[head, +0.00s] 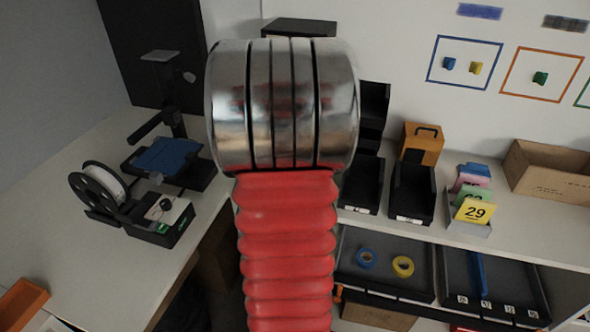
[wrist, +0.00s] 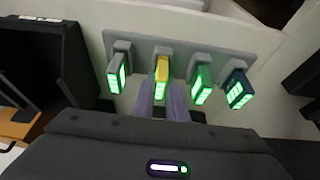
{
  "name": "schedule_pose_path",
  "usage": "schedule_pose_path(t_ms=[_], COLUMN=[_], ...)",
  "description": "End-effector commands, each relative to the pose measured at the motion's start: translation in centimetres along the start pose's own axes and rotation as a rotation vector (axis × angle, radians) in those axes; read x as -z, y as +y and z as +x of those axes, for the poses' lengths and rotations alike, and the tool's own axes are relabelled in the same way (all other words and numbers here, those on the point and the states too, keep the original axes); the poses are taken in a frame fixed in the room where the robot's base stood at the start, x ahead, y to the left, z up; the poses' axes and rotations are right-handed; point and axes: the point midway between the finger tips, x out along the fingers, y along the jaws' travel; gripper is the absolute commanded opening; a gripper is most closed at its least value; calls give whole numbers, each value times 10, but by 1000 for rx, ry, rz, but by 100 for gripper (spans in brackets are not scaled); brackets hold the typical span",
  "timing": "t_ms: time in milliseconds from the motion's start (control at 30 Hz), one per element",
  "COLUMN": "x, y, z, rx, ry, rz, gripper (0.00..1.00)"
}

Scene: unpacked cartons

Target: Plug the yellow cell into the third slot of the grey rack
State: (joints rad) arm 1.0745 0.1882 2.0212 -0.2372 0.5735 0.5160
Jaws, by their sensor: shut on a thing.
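The grey rack (wrist: 222,53) runs across the top of the wrist view with a row of slot housings. The yellow cell (wrist: 162,69) stands in the row, second from the left in this picture, with green lights on its face. It meets a grey slot housing; how deep it sits cannot be told. My gripper (wrist: 161,92) is shut on the yellow cell, its two pale purplish fingers reaching up to it from below. In the head view my arm fills the middle; rack, cell and gripper do not show there.
Black bins (head: 411,187), an orange box (head: 421,145) and a carton (head: 551,172) stand on the bench.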

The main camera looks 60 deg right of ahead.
Motion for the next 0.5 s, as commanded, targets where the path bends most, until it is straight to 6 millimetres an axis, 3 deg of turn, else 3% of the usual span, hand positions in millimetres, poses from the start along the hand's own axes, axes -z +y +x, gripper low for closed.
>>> schedule_pose_path(t_ms=[233, 267, 500], x=[0, 0, 0], y=[0, 0, 0], z=[0, 0, 0], rx=[0, 0, 0], ry=[1, 1, 1], rz=[0, 0, 0], gripper=[0, 13, 30])
